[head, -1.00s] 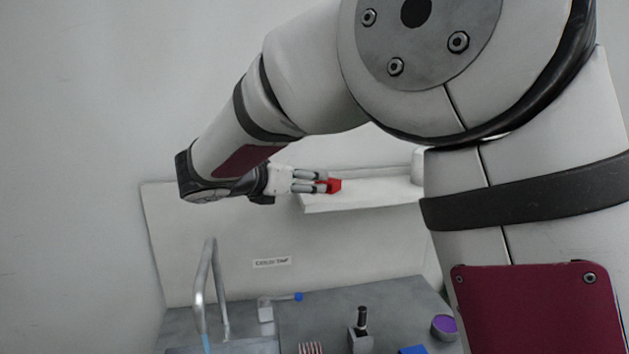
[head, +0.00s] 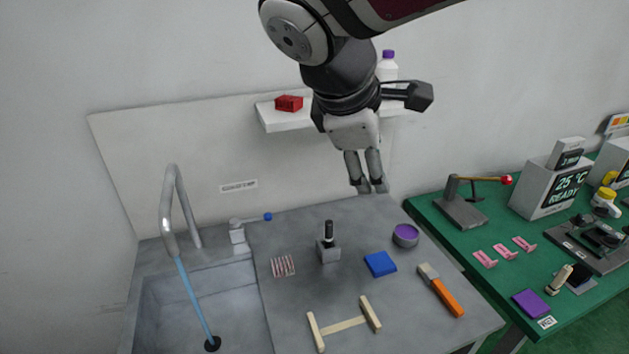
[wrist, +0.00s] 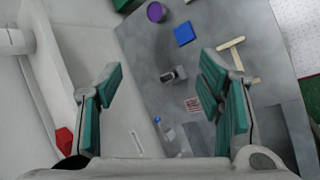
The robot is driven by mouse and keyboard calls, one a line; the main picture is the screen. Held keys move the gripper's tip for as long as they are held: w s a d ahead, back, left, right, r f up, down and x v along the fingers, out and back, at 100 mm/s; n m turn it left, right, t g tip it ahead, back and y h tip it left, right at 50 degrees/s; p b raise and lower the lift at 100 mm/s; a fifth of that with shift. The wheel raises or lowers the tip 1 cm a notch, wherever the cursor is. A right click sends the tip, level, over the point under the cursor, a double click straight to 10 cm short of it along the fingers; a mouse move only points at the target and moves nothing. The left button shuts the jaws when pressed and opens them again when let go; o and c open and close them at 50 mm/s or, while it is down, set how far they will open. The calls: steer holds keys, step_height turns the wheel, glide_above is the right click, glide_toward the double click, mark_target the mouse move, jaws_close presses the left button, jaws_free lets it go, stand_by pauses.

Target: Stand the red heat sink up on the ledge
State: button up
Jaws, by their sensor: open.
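The red heat sink (head: 289,103) sits on the white ledge (head: 285,123), near its left end. It looks like a small block with its longer side along the ledge. It also shows at the left edge of the wrist view (wrist: 64,139), outside my fingers. My gripper (head: 370,188) is open and empty. It points down in front of the wall, right of the heat sink and below the ledge, apart from both. In the wrist view my teal finger pads (wrist: 165,92) are wide apart with nothing between them. My arm hides the middle of the ledge.
A white bottle with a purple cap (head: 387,68) stands on the ledge's right part. Below is a grey counter (head: 290,220) with a lever block (head: 328,250), blue pad (head: 380,264), brush (head: 440,290) and sink with tap (head: 170,210). A green table (head: 430,210) is at right.

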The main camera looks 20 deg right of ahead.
steer(key=s+a+f+m+y, duration=0.1)
steer(key=s+f+m+y, duration=0.1)
steer(key=s+m, duration=0.4)
steer(key=s+a+f+m+t+y, duration=0.1)
steer(key=s+a+f+m+y, duration=0.1)
steer(key=s+m, duration=0.3)
steer(key=shift+s+f+m+y, duration=0.4)
steer(key=shift+s+y, duration=0.3)
steer(key=shift+y, duration=0.2)
